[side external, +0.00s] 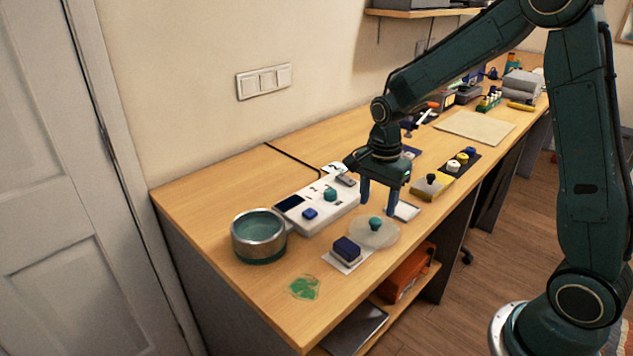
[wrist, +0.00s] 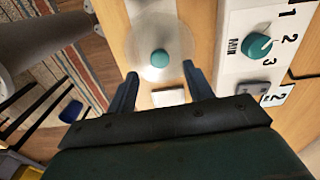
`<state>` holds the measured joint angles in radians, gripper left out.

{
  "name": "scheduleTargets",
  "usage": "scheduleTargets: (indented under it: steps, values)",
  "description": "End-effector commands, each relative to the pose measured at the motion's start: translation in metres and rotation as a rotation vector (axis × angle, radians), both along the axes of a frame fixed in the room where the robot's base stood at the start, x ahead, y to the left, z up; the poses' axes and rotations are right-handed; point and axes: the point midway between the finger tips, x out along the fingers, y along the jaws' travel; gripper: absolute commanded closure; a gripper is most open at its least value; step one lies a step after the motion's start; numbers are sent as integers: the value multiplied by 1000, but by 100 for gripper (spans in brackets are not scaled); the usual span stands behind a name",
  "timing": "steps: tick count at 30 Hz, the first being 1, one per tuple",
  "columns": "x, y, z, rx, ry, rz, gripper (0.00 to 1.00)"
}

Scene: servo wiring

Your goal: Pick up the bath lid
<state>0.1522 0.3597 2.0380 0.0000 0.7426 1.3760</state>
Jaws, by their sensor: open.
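The bath lid (side external: 376,234) is a pale, translucent disc with a teal knob, lying flat on the wooden bench near its front edge. In the wrist view the lid (wrist: 176,30) is beyond the fingertips, with its teal knob (wrist: 160,58) roughly midway between the fingers. My gripper (side external: 383,200) is open and empty, pointing down above the bench close to the lid. In the wrist view my gripper (wrist: 160,78) shows both fingers spread apart. The bath (side external: 259,236) is a round metal pot with teal contents, standing uncovered at the left.
A white control box (side external: 318,208) with knobs stands behind the lid, between bath and gripper. A dark blue block (side external: 346,249) sits on a white pad left of the lid. A green stain (side external: 304,287) marks the bench. A yellow block (side external: 431,186) with a black knob lies to the right.

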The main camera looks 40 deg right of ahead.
Motion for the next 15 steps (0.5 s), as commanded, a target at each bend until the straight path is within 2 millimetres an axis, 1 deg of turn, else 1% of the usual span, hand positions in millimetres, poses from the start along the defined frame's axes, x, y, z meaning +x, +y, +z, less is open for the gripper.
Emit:
scheduleTargets:
  steps: [9,12,15]
  values:
    - [-1,-1,-36,1,4,0,48]
    - [-1,-1,-43,1,3,0,48]
    - [-1,-1,-46,0,2,0,48]
